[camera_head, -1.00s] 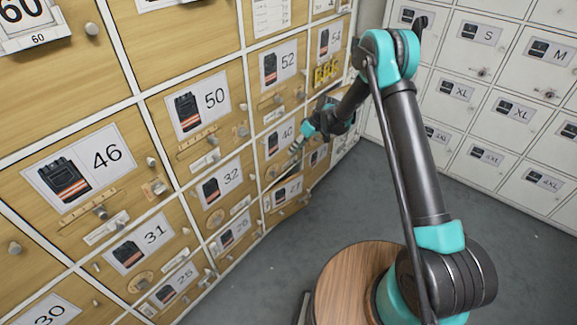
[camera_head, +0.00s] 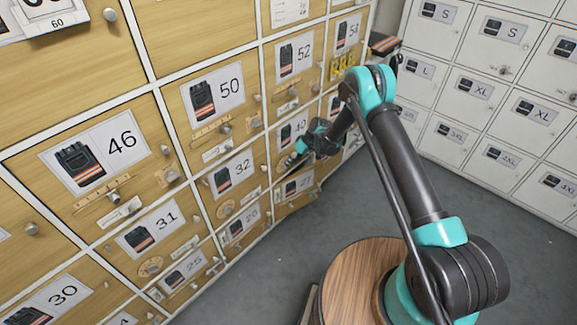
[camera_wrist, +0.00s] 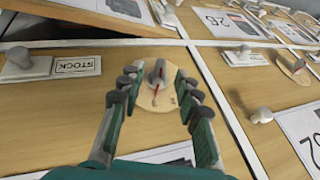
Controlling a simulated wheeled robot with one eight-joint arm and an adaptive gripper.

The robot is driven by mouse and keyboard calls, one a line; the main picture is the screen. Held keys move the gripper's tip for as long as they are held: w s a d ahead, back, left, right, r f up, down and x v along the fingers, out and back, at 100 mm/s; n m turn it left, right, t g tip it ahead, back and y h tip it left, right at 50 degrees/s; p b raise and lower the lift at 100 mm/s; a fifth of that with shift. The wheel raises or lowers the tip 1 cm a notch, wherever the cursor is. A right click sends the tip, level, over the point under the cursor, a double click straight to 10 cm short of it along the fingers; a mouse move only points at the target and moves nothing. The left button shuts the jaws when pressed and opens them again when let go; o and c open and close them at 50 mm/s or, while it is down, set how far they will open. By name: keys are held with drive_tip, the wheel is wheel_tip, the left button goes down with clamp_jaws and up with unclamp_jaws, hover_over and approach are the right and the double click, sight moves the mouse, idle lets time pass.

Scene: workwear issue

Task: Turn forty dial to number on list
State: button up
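The dial (camera_wrist: 147,103) in the wrist view is a round, light wooden disc with a grey knob (camera_wrist: 158,70) and a red pointer. My gripper (camera_wrist: 157,78) is open, with one finger on each side of the knob and a gap visible on both sides. The dial's numbers are too small to read. In the head view my gripper (camera_head: 300,150) is at the wooden cabinet front, just below the label marked 40 (camera_head: 293,130), and hides the dial there. A white sheet (camera_head: 290,10) hangs at the top of the cabinet; its writing cannot be read.
A STOCK plate (camera_wrist: 76,66) with a grey knob lies left of the dial in the wrist view. Another dial (camera_wrist: 293,66) is at the right. White lockers (camera_head: 480,90) stand on the right in the head view. The grey floor (camera_head: 250,280) between is clear.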

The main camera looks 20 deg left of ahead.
drive_tip(key=shift+x, duration=1.2)
drive_tip(key=shift+c, duration=0.5)
drive_tip(key=shift+r, duration=0.1)
clamp_jaws()
